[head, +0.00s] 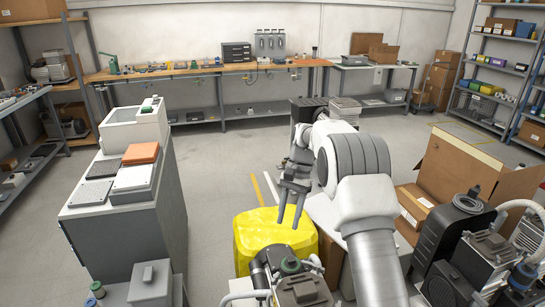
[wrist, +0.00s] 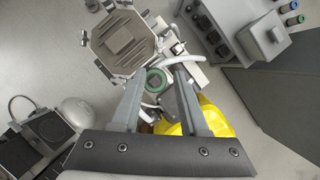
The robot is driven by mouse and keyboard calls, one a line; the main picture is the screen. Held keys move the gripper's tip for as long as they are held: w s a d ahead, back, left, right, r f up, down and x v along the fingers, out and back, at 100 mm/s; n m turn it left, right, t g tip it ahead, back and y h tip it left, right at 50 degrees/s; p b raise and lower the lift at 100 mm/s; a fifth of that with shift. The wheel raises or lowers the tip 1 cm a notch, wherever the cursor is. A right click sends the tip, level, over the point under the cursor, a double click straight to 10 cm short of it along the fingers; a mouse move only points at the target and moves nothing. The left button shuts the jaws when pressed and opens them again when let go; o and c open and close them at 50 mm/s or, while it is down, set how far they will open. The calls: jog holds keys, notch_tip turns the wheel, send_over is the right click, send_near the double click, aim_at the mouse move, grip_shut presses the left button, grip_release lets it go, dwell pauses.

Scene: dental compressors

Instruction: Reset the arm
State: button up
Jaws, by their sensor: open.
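My arm reaches out from the lower right of the head view. My gripper (head: 288,218) hangs pointing down above the yellow bin and the compressor parts in front. Its two fingers are apart and nothing is between them in that view. In the wrist view my gripper (wrist: 160,82) also shows open, with a green-ringed knob (wrist: 156,80) seen between the fingers, below them. The fingers do not visibly hold anything.
A yellow bin (head: 262,240) and a compressor (head: 300,290) stand below my gripper. A grey cabinet (head: 120,225) is at left, an open cardboard box (head: 460,165) and dark compressor (head: 445,235) at right. The floor (head: 220,165) behind is clear up to the workbench (head: 190,71).

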jog(key=s+d+r+n+t+h+p, duration=0.1)
jog(key=s+d+r+n+t, duration=0.1)
jog(key=s+r, duration=0.65)
jog(key=s+d+r+n+t+p, duration=0.15)
jog(key=s+r, duration=0.35)
jog(key=r, duration=0.6)
jog(key=s+d+n+t, duration=0.1)
jog(key=s+t, duration=0.1)
jog(key=s, duration=0.7)
jog(key=s+d+r+n+t+h, duration=0.1)
jog(key=s+n+t, duration=0.1)
jog(key=s, duration=0.8)
jog(key=shift+s+d+r+t+p, duration=0.25)
jog(key=shift+d+t+p, duration=0.15)
jog(key=shift+t, duration=0.45)
jog(key=shift+w+a, duration=0.1)
